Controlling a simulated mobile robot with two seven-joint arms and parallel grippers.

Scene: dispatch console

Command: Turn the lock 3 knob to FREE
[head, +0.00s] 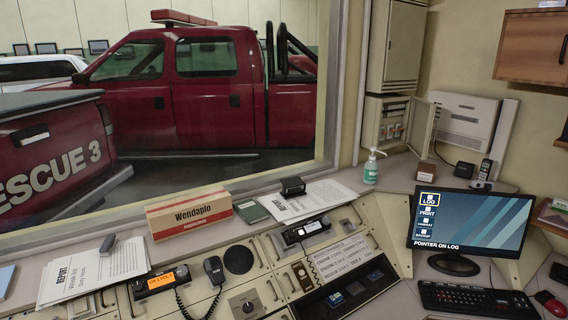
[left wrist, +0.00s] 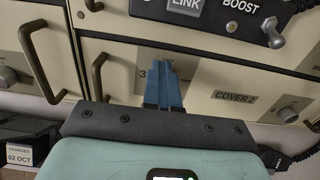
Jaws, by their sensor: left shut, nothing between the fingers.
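My left gripper (left wrist: 164,66) shows in the left wrist view, its blue fingers together with nothing between them. The fingertips are in front of a cream panel (left wrist: 215,75), just right of a printed "3". No knob shows beside that "3"; the fingers cover the spot to its right. I cannot tell whether they touch anything there. The lock 3 knob and its setting cannot be made out in either view. My right gripper is in neither view.
In the left wrist view, grey knobs stand at the left (left wrist: 8,76) and right (left wrist: 289,113), and dark handles (left wrist: 40,62) jut from the panels. A LINK/BOOST unit (left wrist: 215,14) hangs above. In the head view, a monitor (head: 468,222) and Wendapio box (head: 188,212) stand on the console.

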